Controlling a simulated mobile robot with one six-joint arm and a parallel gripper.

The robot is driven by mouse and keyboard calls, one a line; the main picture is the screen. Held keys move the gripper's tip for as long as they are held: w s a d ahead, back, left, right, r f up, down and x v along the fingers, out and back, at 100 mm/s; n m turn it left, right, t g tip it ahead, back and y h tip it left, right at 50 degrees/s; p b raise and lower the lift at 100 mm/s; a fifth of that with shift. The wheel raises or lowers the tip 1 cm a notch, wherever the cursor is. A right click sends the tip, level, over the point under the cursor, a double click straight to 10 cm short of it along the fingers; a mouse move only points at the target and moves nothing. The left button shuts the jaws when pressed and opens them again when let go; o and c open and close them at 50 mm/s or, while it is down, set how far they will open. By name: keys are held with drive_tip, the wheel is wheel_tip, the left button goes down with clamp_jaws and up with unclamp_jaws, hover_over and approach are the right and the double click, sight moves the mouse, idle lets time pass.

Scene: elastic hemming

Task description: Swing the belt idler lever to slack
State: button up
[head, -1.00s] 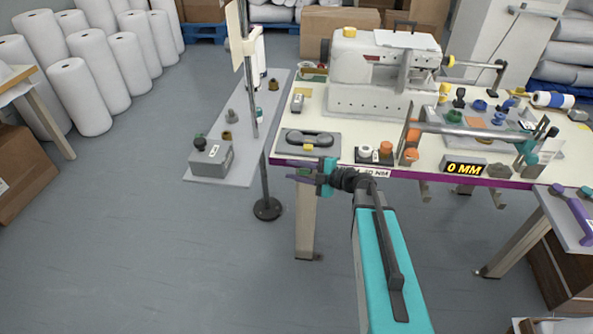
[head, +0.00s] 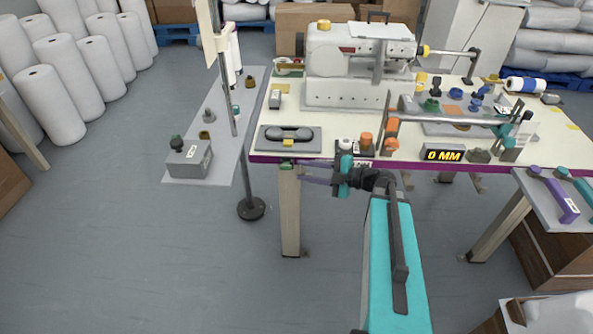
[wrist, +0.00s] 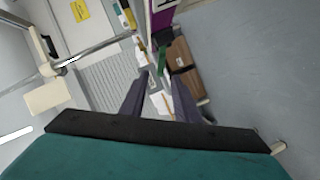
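My gripper (head: 318,180) hangs just in front of and below the table's purple front edge, with its dark fingers pointing left. In the wrist view its two fingers (wrist: 160,92) stand apart with a gap between them. A small green piece (wrist: 163,58) shows beyond that gap near the purple edge; a green piece (head: 287,163) also shows at the table edge in the head view. The grey plate with a dark double-ended part (head: 290,134) lies on the table's front left corner. I cannot tell for certain which part is the belt idler lever.
A sewing machine (head: 360,60) stands at the back of the table (head: 340,122). A "0 MM" display (head: 444,155) and orange pieces are near the front edge. A grey box with a knob (head: 188,160) sits on the left side shelf.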

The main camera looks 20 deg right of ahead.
drive_tip(key=shift+v, duration=1.05)
